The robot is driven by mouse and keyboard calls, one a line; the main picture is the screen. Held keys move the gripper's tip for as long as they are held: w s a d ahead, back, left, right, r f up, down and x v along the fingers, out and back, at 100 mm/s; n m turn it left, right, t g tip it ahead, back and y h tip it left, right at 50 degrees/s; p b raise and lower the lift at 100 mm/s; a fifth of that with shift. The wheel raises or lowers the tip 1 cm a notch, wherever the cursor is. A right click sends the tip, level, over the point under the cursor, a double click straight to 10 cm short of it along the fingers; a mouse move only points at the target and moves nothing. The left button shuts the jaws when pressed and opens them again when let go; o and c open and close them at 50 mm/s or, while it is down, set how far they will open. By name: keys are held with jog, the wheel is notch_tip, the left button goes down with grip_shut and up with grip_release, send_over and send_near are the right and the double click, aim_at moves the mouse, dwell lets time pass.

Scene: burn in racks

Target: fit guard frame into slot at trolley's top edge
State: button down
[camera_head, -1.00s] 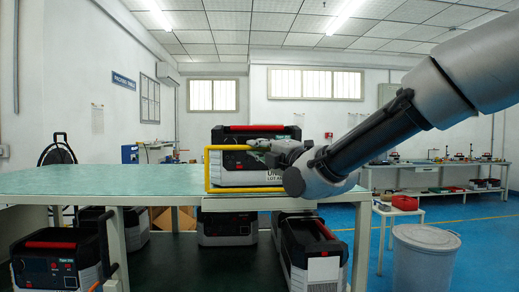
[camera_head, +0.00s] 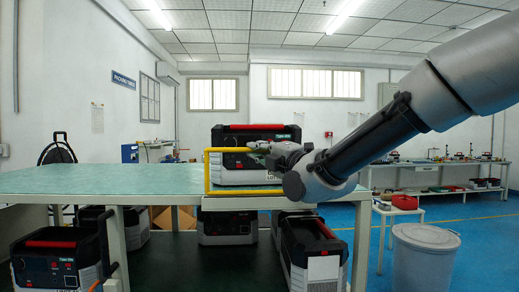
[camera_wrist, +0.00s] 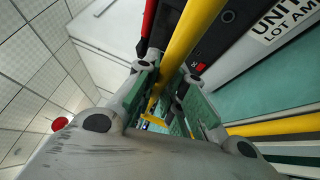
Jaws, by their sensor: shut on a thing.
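The yellow guard frame (camera_head: 207,172) stands upright in front of a black-and-grey unit (camera_head: 240,176) with a red handle. Its lower bar lies just above or at the front edge of the trolley top (camera_head: 250,203); I cannot tell whether it touches. My gripper (camera_head: 262,149) is shut on the frame's top bar, right of its middle. In the wrist view the yellow bar (camera_wrist: 190,35) runs between the green-padded fingers (camera_wrist: 165,90), and the lower bar (camera_wrist: 275,126) shows at the right. The slot itself cannot be made out.
A green-topped table (camera_head: 110,180) extends to the left. Several similar units, one of them at the lower left (camera_head: 55,262), stand below. A grey bin (camera_head: 424,258) and a small white side table (camera_head: 400,208) are at the right.

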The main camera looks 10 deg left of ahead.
jog(key=shift+f, duration=1.6)
jog(key=c, duration=1.4)
grip_release()
jog(key=shift+c, duration=0.2)
jog(key=shift+f, duration=0.1)
jog(key=v, duration=1.2)
